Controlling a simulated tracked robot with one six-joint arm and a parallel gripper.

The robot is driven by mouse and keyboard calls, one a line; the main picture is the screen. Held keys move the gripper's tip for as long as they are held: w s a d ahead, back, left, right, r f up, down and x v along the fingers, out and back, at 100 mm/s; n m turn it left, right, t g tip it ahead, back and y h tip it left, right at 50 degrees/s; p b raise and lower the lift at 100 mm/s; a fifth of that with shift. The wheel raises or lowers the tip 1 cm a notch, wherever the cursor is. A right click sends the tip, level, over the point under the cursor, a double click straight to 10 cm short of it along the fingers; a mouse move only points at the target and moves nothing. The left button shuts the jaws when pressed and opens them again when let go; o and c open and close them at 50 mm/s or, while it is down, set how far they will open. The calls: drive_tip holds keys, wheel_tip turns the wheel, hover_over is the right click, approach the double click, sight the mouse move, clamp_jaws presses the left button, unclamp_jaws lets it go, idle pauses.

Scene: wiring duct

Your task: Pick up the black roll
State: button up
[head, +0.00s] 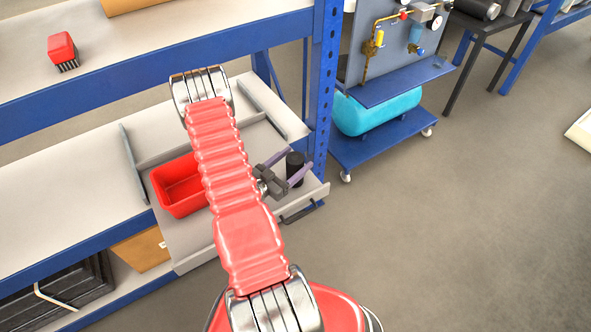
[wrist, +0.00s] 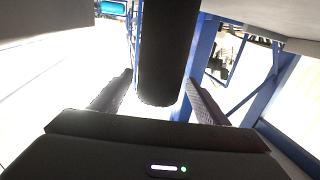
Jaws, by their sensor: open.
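The black roll (head: 295,168) stands upright in a shallow grey drawer or tray on the lower shelf in the head view. My gripper (head: 300,164) is open, with its two fingers on either side of the roll. In the wrist view the roll (wrist: 166,50) shows as a dark cylinder between the two fingertips of my gripper (wrist: 160,82). Gaps show between the roll and both fingers there, and I cannot tell whether either finger touches it. The roll's base is partly hidden in the head view.
A red bin (head: 178,186) sits in the same tray (head: 318,192), left of my arm. A blue rack post (head: 322,90) rises just behind the roll. A red brush (head: 62,50) lies on the upper shelf.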

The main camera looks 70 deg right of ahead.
drive_tip(key=x, duration=0.4)
drive_tip(key=shift+s+d, duration=0.1)
drive_tip(key=shift+s, duration=0.1)
drive_tip(key=shift+c, duration=0.4)
drive_tip(key=c, duration=1.3)
